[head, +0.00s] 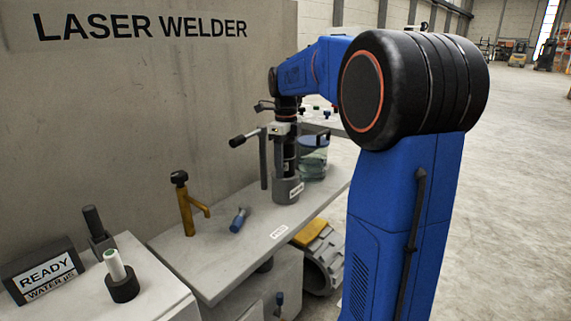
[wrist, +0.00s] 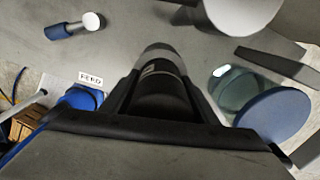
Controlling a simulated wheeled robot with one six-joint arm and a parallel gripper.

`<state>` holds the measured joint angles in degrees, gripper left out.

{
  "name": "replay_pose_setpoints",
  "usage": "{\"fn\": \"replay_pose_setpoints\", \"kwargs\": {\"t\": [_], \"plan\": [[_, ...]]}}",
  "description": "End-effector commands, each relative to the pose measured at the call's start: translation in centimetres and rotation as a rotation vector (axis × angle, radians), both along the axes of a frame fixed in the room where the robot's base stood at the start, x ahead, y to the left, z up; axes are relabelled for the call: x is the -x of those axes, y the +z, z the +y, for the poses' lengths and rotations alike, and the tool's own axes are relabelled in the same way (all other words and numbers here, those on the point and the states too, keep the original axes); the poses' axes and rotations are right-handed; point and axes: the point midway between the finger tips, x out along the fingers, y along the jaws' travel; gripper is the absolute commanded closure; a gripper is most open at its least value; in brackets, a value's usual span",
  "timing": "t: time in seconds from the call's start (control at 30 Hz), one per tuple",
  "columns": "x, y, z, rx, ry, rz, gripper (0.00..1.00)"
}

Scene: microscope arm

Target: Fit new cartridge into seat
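A dark cylinder (head: 289,158) stands upright between the gripper and the cup. In the wrist view my gripper (wrist: 158,85) has its fingers close on both sides of a dark cylinder with a small label (wrist: 150,68). How deep the cylinder sits in the cup is hidden. A white cylinder with a green ring (head: 114,263) stands in a black holder (head: 122,289) at the near left. I cannot tell which cylinder is the new cartridge.
A glass jar with a blue lid (head: 313,143) stands close behind the seat; its lid also shows in the wrist view (wrist: 273,115). A yellow post (head: 184,205) and a blue-handled tool (head: 238,220) are left on the bench. A READY sign (head: 45,275) stands nearer.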

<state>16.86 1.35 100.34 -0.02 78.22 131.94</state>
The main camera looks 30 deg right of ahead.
Motion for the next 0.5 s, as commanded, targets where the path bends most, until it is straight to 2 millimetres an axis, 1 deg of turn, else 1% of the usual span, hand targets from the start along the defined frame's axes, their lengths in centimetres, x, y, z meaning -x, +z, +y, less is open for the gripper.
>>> {"fn": "replay_pose_setpoints", "kwargs": {"t": [0.33, 0.43, 0.5], "plan": [[0.0, 0.0, 0.0, -0.001, 0.000, 0.002, 0.31], [0.0, 0.7, 0.0, -0.001, 0.000, 0.001, 0.31], [-0.1, 1.5, 0.0, 0.000, 0.000, 0.000, 0.31]]}}
